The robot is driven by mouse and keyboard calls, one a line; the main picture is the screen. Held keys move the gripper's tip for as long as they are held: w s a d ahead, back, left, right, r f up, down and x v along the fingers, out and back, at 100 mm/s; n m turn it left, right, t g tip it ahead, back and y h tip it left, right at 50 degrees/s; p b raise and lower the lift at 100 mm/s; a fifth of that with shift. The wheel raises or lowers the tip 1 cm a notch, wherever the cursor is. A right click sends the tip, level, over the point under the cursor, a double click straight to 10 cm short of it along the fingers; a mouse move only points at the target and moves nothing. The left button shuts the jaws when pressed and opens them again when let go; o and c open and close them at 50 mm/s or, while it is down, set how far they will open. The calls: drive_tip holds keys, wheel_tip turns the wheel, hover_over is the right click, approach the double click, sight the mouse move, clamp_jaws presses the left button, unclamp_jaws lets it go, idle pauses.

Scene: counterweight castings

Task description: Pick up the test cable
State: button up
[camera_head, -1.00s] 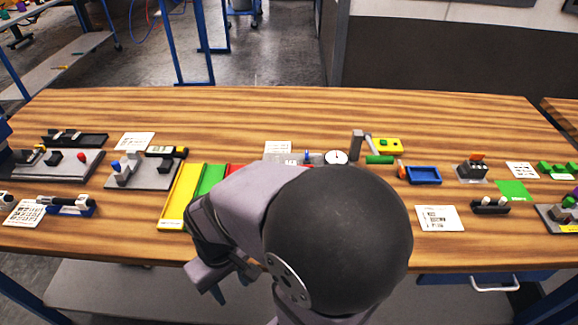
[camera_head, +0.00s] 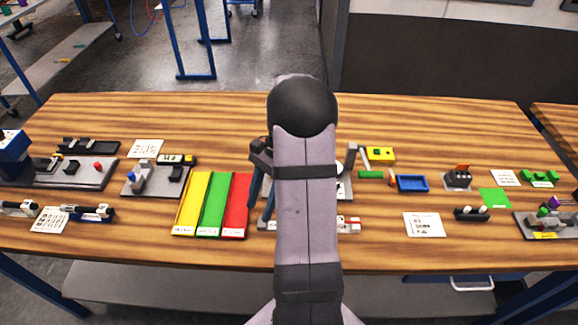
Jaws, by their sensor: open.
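I cannot pick out the test cable for certain; the items are small and my arm hides the middle of the table. My gripper (camera_head: 262,205) is open, its dark fingers pointing down just right of the red tray (camera_head: 236,206). I see nothing held between the fingers. Part of a small white and red item (camera_head: 348,225) shows right of my arm. Dark, white-ended pieces (camera_head: 88,212) lie at the left front; I cannot tell what they are.
A yellow tray (camera_head: 192,203) and a green tray (camera_head: 214,204) lie beside the red one. Grey fixtures (camera_head: 155,180) stand left. A blue bin (camera_head: 412,183), a yellow box (camera_head: 380,154) and a white sheet (camera_head: 424,225) are on the right. The table's back strip is clear.

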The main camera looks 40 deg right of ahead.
drive_tip(key=w+d+m, duration=0.1)
drive_tip(key=d, duration=0.2)
drive_tip(key=w+d+m+t, duration=0.1)
drive_tip(key=d+m, duration=0.1)
drive_tip(key=d, duration=0.1)
drive_tip(key=w+d+m+t+h, duration=0.1)
drive_tip(key=d, duration=0.2)
drive_tip(key=shift+w+d+r+m, duration=0.2)
drive_tip(key=shift+d+m, duration=0.1)
drive_tip(key=shift+d, duration=0.1)
drive_tip(key=d+m, duration=0.1)
drive_tip(key=d, duration=0.2)
drive_tip(key=d+r+m+t+h, duration=0.1)
drive_tip(key=d, duration=0.2)
drive_tip(key=w+d+m+b, duration=0.1)
drive_tip(key=d+m, duration=0.1)
drive_tip(key=d, duration=0.1)
drive_tip(key=shift+d+r+t, duration=0.15)
drive_tip(key=shift+r+t, duration=0.15)
drive_tip(key=shift+t, duration=0.1)
drive_tip(key=shift+p+x, duration=1)
drive_tip(key=shift+x, duration=0.55)
drive_tip(key=shift+p+x, duration=0.9)
drive_tip(key=shift+x, duration=1.2)
drive_tip(key=shift+w+d, duration=0.1)
drive_tip(key=shift+d, duration=0.05)
clamp_jaws()
